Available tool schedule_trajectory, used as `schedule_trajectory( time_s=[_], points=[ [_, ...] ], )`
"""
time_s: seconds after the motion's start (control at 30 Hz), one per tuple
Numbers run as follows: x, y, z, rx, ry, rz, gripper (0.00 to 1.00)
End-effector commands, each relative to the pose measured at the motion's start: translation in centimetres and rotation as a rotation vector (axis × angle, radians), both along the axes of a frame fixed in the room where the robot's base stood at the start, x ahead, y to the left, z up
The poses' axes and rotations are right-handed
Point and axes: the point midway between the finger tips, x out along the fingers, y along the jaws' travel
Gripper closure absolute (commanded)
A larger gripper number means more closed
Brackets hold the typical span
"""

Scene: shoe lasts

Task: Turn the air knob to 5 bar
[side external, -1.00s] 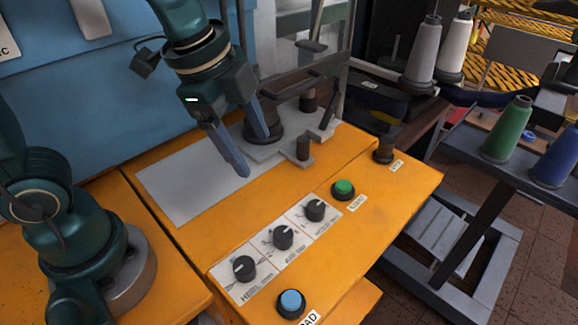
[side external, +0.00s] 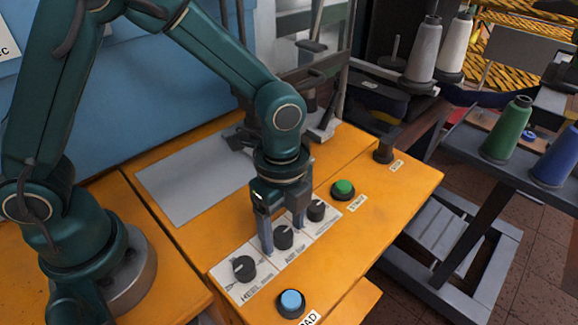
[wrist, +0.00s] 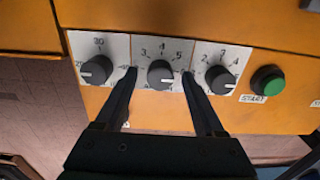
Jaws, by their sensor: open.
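The air knob is the black middle knob (side external: 283,238) of three on a white label strip. In the wrist view the middle knob (wrist: 160,73) has a printed scale with 3, 4 and 5 along its top. A pale mark shows on its lower right face, but I cannot read the exact setting. My gripper (side external: 282,240) points down over this knob, open, one finger on each side. In the wrist view my gripper (wrist: 160,76) has its fingertips left and right of the knob with visible gaps. Finger height against the panel is unclear.
A left knob (side external: 245,268) and a right knob (side external: 316,210) sit close on either side. A green start button (side external: 343,189) and a blue button (side external: 291,303) are nearby on the orange top. A grey plate (side external: 190,190) lies behind. Thread cones stand at the right.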

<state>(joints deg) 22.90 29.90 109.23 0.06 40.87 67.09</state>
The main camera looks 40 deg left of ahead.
Motion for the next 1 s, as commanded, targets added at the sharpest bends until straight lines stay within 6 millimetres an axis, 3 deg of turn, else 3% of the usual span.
schedule_trajectory(
  time_s=[0.27, 0.3, 0.47, 0.5, 1.0],
  points=[
    [-0.01, 0.02, -0.34, 0.0, 0.0, 0.001, 0.29],
    [-0.01, 0.02, -0.34, 0.0, 0.0, 0.001, 0.33],
    [-0.01, 0.02, -0.32, 0.0, 0.0, 0.001, 0.94],
    [-0.01, 0.02, -0.32, 0.0, 0.0, 0.001, 1.0],
    [-0.01, 0.0, -0.28, -0.001, 0.001, 0.134, 1.0]
  ],
)
